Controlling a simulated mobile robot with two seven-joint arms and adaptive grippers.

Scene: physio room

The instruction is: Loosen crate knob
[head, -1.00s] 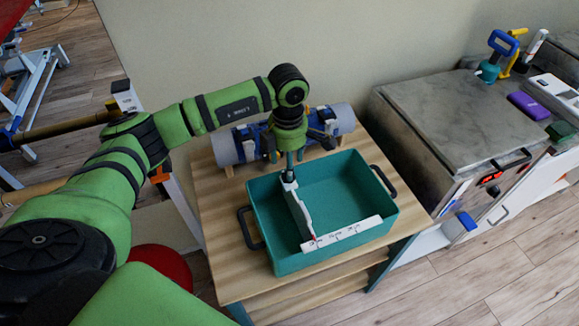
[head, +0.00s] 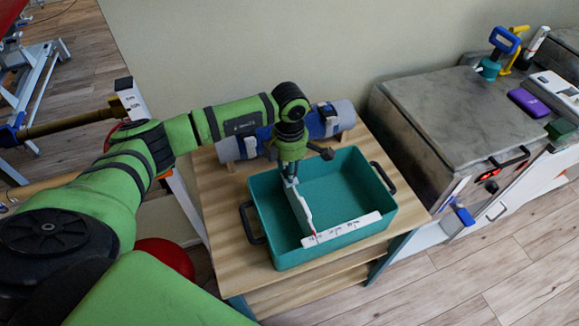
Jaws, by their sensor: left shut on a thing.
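A teal crate (head: 345,175) with dark side handles stands on a wooden table. In it is a white two-armed tool (head: 342,229) with markings on one arm and a small red spot near the corner where the arms meet. The other arm (head: 301,212) runs back toward my left gripper (head: 290,180). My left gripper points down inside the crate's back left part and is shut at the upper end of this white arm. The wrist hides the contact and any knob there. My right gripper is not in view.
A blue and grey roller (head: 341,118) lies behind the crate on the wooden table (head: 222,205). A grey-topped cabinet (head: 425,105) stands to the right, with a purple case (head: 529,102) and several tools on it. Floor at the lower right is clear.

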